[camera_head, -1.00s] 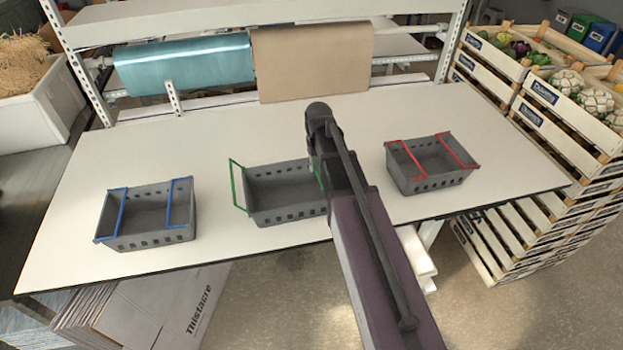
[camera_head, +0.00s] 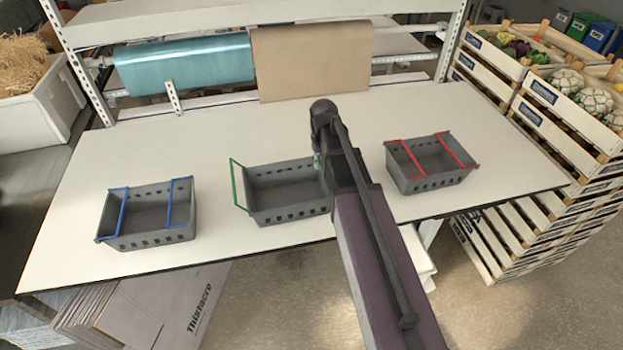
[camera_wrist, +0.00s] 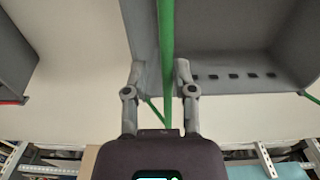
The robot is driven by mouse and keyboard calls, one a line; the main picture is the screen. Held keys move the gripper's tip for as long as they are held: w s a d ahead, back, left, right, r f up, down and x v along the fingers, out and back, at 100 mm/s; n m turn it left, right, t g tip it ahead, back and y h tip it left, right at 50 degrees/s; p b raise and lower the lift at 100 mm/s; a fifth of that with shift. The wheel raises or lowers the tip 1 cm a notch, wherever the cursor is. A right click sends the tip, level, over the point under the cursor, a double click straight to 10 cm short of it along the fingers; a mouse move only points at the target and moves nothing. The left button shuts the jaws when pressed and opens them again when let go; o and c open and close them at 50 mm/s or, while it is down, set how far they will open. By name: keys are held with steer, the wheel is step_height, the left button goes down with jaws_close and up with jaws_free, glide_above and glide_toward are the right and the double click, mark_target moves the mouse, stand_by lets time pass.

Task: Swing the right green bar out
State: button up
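The grey basket with green bars (camera_head: 285,217) stands in the middle of the table. Its left green bar (camera_head: 238,186) leans outward over the left end. Its right green bar (camera_wrist: 167,45) runs up and down the wrist view, near the basket's end wall (camera_wrist: 143,35). In the head view, only a bit of this bar shows beside my arm. My gripper (camera_wrist: 160,72) has its fingers apart, one on each side of the right green bar. I see a gap between bar and fingertips. My arm hides the fingers in the head view.
A basket with blue bars (camera_head: 150,236) stands to the left, and one with red bars (camera_head: 432,180) close to the right of my arm. Teal and brown paper rolls (camera_head: 185,64) hang behind the table. The table top (camera_head: 250,128) behind the baskets is clear.

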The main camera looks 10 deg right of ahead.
steer(key=shift+d+r, duration=0.2)
steer(key=shift+d, duration=0.55)
steer(key=shift+d+r+p, duration=0.1)
steer(key=shift+d+p, duration=0.2)
steer(key=shift+d, duration=1.5)
steer(key=shift+r, duration=0.1)
stand_by(0.6)
step_height(320, 180, up, 8)
steer(key=a+p, duration=0.1)
steer(key=p, duration=0.7)
stand_by(0.4)
steer(key=shift+s, duration=0.1)
stand_by(0.4)
